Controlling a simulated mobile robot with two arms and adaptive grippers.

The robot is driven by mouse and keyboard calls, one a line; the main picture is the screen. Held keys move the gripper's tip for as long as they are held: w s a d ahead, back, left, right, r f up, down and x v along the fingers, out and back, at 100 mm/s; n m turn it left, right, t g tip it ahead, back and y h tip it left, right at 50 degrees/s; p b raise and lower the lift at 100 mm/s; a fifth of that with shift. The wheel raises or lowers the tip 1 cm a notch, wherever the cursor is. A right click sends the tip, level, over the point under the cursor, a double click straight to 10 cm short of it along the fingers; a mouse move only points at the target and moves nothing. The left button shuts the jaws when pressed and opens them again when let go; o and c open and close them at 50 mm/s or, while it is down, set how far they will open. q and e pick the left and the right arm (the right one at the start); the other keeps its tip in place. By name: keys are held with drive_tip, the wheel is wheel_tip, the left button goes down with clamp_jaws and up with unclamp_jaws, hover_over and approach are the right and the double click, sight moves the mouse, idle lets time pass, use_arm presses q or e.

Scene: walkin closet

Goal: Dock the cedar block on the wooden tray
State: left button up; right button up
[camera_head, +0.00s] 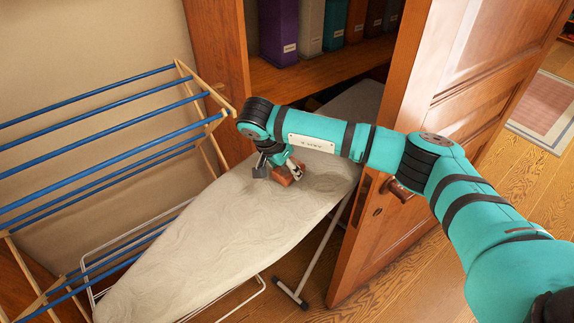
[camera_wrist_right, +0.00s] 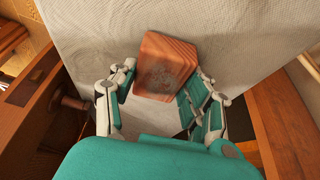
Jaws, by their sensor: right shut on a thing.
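The cedar block (camera_wrist_right: 166,66), a reddish-brown wood-grained block with a dark mark on its face, sits between the fingers of my right gripper (camera_wrist_right: 165,82) in the right wrist view. My right gripper is shut on it. In the head view the block (camera_head: 287,177) shows small and partly hidden below my right wrist, over the pale ironing board (camera_head: 215,225). I cannot tell whether it touches the board's cover. I cannot make out a wooden tray in either view. My left gripper is out of view.
A drying rack (camera_head: 95,124) with blue rods stands at the left. A wooden door (camera_head: 400,165) stands open just right of the board, under my right arm. Behind, a shelf (camera_head: 325,68) holds several binders. A patterned rug (camera_head: 545,105) lies at the far right.

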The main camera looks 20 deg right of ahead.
drive_tip(key=shift+f, duration=0.2)
drive_tip(key=o, duration=1.1)
drive_tip(key=shift+o, duration=0.2)
drive_tip(key=shift+r, duration=0.15)
